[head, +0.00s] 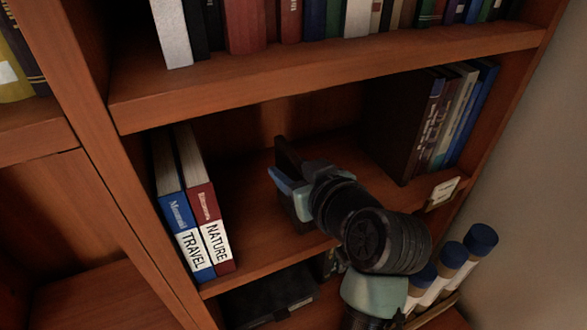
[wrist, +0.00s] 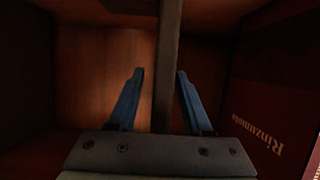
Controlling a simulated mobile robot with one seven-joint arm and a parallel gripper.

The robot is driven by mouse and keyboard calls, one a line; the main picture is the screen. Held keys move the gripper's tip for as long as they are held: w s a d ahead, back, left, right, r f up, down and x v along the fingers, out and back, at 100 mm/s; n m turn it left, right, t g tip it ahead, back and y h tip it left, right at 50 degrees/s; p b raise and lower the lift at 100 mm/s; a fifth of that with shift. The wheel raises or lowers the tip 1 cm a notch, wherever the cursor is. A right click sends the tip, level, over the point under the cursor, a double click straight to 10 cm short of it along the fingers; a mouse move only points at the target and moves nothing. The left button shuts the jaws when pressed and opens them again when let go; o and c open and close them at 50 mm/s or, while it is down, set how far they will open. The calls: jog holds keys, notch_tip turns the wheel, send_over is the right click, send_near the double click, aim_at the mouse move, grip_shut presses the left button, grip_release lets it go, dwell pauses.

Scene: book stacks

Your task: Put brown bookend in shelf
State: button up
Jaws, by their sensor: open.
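The brown bookend (head: 287,156) stands upright on the middle shelf, in the gap between two groups of books. It also shows in the wrist view as a dark upright plate (wrist: 168,60) between my fingers. My gripper (head: 290,190) is open around the bookend, with one blue finger on each side. In the wrist view my gripper (wrist: 160,75) shows a gap on the left of the plate and a narrower one on the right. The shelf (head: 240,270) is brown wood. My gripper and arm hide part of the bookend's lower part in the head view.
The blue TRAVEL book (head: 184,230) and red NATURE book (head: 213,228) stand at the left; the red one shows in the wrist view (wrist: 270,110). Several books (head: 455,115) stand at the right. The upper shelf board (head: 330,78) lies above. Blue-capped tubes (head: 480,240) stand lower right.

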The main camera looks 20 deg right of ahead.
jog(key=b+v, duration=0.2)
jog(key=v, duration=1)
jog(key=shift+s, duration=0.1)
